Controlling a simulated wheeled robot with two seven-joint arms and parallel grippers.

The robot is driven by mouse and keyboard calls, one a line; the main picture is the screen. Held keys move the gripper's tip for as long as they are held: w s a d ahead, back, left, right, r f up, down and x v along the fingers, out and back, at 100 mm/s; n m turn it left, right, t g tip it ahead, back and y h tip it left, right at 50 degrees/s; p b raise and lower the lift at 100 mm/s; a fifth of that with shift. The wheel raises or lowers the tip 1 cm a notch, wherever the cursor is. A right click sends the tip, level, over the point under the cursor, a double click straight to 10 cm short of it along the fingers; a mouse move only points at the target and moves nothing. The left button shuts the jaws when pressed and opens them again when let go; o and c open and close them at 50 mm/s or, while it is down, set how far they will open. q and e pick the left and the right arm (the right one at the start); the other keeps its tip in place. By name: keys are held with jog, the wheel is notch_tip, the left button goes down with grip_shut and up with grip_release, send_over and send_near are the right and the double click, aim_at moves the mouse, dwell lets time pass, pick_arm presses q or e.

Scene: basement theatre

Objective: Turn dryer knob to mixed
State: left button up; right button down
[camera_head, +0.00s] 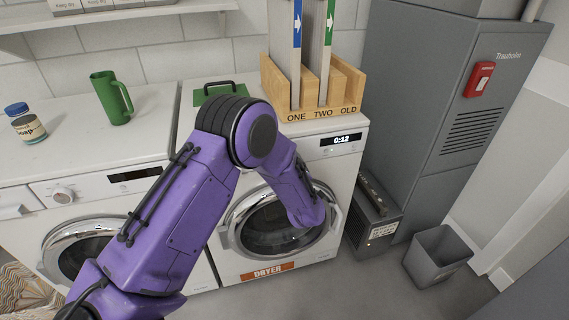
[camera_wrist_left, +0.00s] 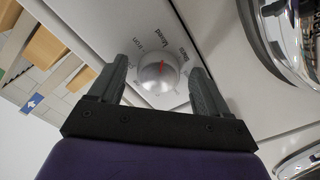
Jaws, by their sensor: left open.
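The dryer (camera_head: 208,258) has an orange DRYER label on its lower front and a round glass door. Printed words, one seeming to read "Mixed", ring the dial; the exact setting is hard to read. My left gripper (camera_wrist_left: 158,68) is open, with one finger on each side of the knob; I cannot tell whether they touch it. In the head view my purple arm hides the knob and the gripper. My right gripper is not in view.
A washer (camera_head: 95,188) with a green mug (camera_head: 112,100) and a jar (camera_head: 28,127) stands left. A grey cabinet (camera_head: 430,100) and a bin (camera_head: 437,262) stand right.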

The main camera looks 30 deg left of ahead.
pick_arm(q)
jog(key=v, duration=1)
jog(key=shift+s+d, duration=0.15)
jog(key=shift+d, duration=0.1)
